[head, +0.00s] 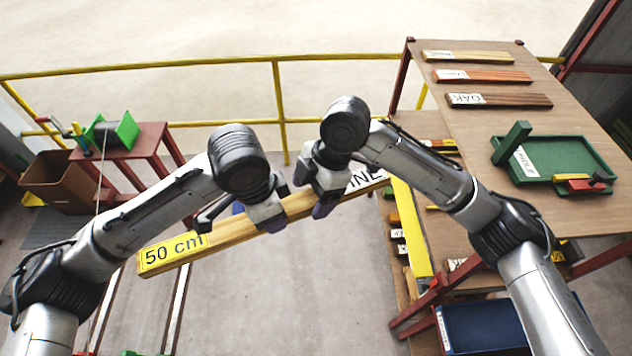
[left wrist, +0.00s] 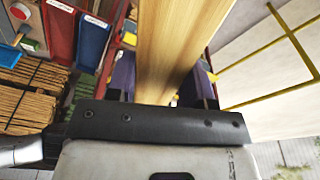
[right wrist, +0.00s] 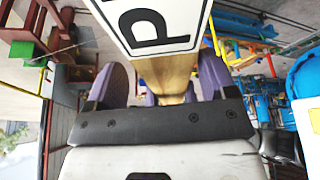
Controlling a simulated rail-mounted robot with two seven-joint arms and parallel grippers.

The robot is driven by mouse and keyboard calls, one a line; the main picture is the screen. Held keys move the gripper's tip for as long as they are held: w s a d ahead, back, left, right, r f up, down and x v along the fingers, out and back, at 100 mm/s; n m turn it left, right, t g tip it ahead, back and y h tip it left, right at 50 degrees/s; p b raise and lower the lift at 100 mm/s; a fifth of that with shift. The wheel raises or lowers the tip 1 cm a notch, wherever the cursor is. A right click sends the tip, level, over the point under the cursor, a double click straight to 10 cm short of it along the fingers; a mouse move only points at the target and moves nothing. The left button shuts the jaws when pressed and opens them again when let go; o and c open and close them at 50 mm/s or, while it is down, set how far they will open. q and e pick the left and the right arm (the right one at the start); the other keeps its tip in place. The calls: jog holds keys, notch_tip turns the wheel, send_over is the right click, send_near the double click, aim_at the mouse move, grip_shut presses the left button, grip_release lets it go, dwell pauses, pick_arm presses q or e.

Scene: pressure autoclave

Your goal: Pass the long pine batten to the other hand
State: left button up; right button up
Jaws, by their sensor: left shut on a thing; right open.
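The long pine batten (head: 226,236) is pale wood with a yellow "50 cm" label at its left end and a white label at its right end, partly hidden by my right gripper. My left gripper (head: 254,214) is shut on the batten near its middle; the wood also runs between its fingers in the left wrist view (left wrist: 178,50). My right gripper (head: 318,196) is open with its fingers around the batten, close beside the left gripper. In the right wrist view the batten (right wrist: 168,78) lies between the purple fingers (right wrist: 160,84), with gaps on both sides.
A brown table (head: 470,135) at the right holds several labelled wood pieces and a green tray (head: 590,152). A red stand (head: 150,138) with a green device is at the left, beside a brown bin (head: 62,182). A yellow railing (head: 200,68) crosses behind.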

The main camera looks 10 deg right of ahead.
jog(key=shift+f, duration=0.15)
pick_arm(q)
jog(key=shift+s+d, duration=0.1)
pick_arm(e)
jog(key=c, duration=1.2)
pick_arm(q)
jog(key=o, duration=1.2)
pick_arm(e)
jog(key=shift+a, duration=0.1)
